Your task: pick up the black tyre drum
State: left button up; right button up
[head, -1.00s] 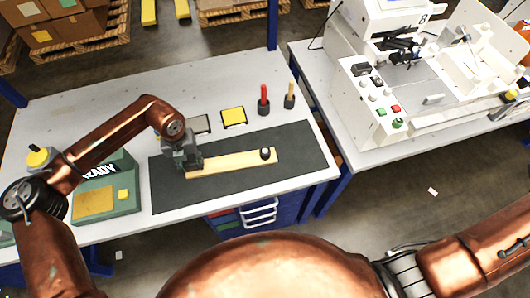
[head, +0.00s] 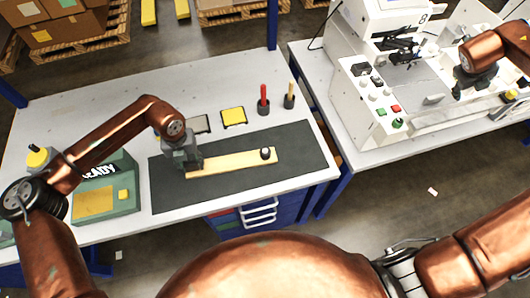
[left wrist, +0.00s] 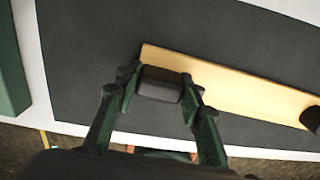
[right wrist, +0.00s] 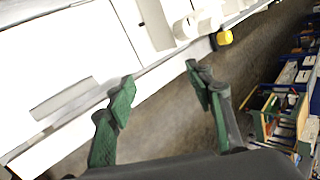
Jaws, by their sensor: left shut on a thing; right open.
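My left gripper (head: 186,160) is shut on a dark rounded block (left wrist: 160,86) at the left end of a pale wooden strip (head: 225,163). A small round black piece with a light spot (head: 265,153) sits near the strip's right end; its dark edge also shows in the left wrist view (left wrist: 312,118). I cannot tell for certain which of these two is the black tyre drum. My right gripper (right wrist: 160,76) is open and empty. In the head view it hangs near the right front of the white machine (head: 365,110).
The strip lies on a dark mat (head: 290,145). A green READY box (head: 115,200) stands left. A floor gap separates the two tables.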

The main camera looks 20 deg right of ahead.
pick_arm(q)
jog(key=shift+a, duration=0.1)
pick_arm(e)
jog(key=w+a+r+n+t, duration=0.3)
jog(key=w+a+r, duration=0.2)
jog(key=w+a, duration=0.35)
jog(key=a+f+y, duration=0.1)
jog(key=a+y, duration=0.1)
jog(key=a, duration=0.2)
jog(key=w+a+y, duration=0.1)
jog(key=a+y, duration=0.1)
jog(key=a, duration=0.2)
jog(key=a+f+m+y, duration=0.1)
jog(key=a+y, duration=0.1)
jog(key=a, duration=0.3)
jog(key=shift+w+f+y, duration=0.15)
jog(key=shift+f+y, duration=0.2)
jog(key=shift+y, duration=0.05)
jog(key=a+n+g+y, duration=0.1)
jog(key=a+y, duration=0.3)
jog(key=a, duration=1)
jog(key=n+g+h, duration=0.3)
jog(key=n, duration=0.3)
send_near(265, 151)
notch_tip(265, 151, down, 5)
jog(key=shift+r, duration=0.2)
jog(key=shift+w+d+f, duration=0.1)
jog(key=shift+w+f, duration=0.05)
jog(key=shift+f, duration=2.65)
